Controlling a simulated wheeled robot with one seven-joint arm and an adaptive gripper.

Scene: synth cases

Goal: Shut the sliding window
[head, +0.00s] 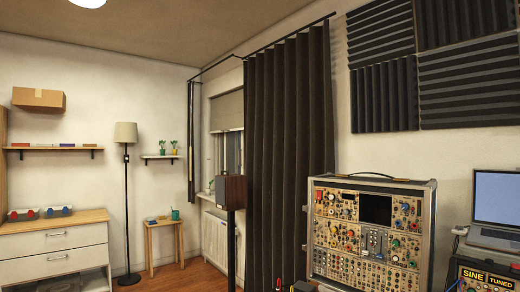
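The window (233,152) is in the wall at the middle left of the head view, seen at a steep angle. A pale blind (227,111) covers its upper part. A long dark curtain (290,150) hides its right side, and a brown wooden box (231,191) on a dark stand covers part of its lower area. I cannot tell whether the sash is open or shut, and no handle can be made out. My gripper is not in view.
A white radiator (215,237) is below the window. A small stool (164,243) and a floor lamp (126,200) stand left of it, a drawer cabinet (55,247) further left. A rack of electronics (368,235) and a laptop (497,207) crowd the right. Wooden floor shows near the stool.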

